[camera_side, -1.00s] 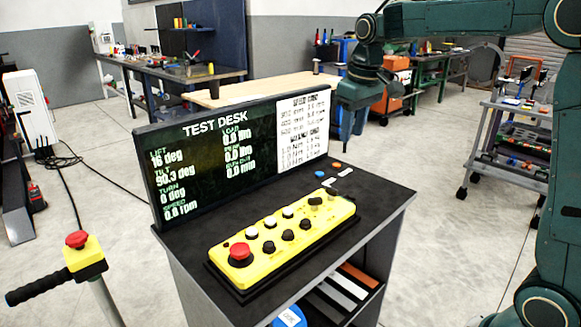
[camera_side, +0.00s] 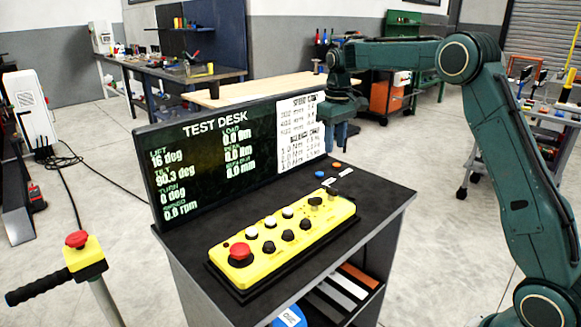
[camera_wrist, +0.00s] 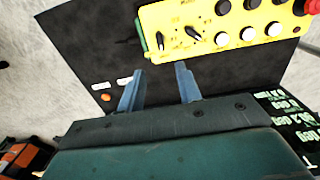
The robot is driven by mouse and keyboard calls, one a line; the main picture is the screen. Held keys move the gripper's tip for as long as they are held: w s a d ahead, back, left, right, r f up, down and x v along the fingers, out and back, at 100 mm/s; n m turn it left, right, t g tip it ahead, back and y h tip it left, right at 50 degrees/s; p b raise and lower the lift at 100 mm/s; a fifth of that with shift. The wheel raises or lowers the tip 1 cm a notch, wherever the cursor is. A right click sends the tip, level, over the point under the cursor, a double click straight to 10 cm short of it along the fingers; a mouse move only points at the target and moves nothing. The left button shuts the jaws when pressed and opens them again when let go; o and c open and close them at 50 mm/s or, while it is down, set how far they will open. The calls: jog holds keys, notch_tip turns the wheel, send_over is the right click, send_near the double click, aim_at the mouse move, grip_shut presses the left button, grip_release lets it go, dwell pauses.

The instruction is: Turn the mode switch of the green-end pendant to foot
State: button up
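The yellow pendant (camera_side: 283,237) lies on the black desk top, with a red mushroom button at its near left end. In the wrist view the pendant (camera_wrist: 205,48) shows a green end (camera_wrist: 142,32) at picture left. Two switches sit near that end: a dark lever (camera_wrist: 160,40) and a knob with a pale base (camera_wrist: 193,34). I cannot tell from their markings which is the mode switch or its setting. My gripper (camera_side: 336,148) is above the desk's far right part, short of the pendant. In the wrist view its fingers (camera_wrist: 157,70) are apart with nothing between them.
The test desk screen (camera_side: 225,160) stands upright behind the pendant, close left of my gripper. Blue (camera_side: 320,174) and orange (camera_side: 337,165) buttons with small pale labels lie below my gripper.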

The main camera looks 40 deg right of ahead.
aim_at(332, 188)
jog(key=shift+f, duration=6.8)
grip_shut()
